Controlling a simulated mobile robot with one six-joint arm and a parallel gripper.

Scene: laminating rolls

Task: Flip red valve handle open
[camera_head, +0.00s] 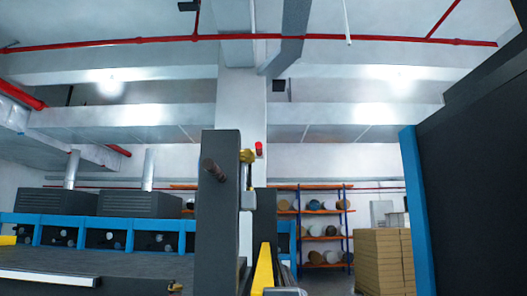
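A small red piece (259,149) shows near the top of a dark upright machine post (220,210), in the middle of the head view. It sits just right of a brass-coloured fitting (247,156). It may be the red valve handle, but it is too small to tell its shape or whether it is turned open or shut. I cannot tell whether it joins the fitting. My gripper is not in view.
A long machine bed (90,262) with blue side frames fills the lower left. A large dark panel with a blue edge (417,210) stands at the right. Stacked cardboard (380,262) and an orange shelf with rolls (313,212) stand behind. Red pipes (350,37) run overhead.

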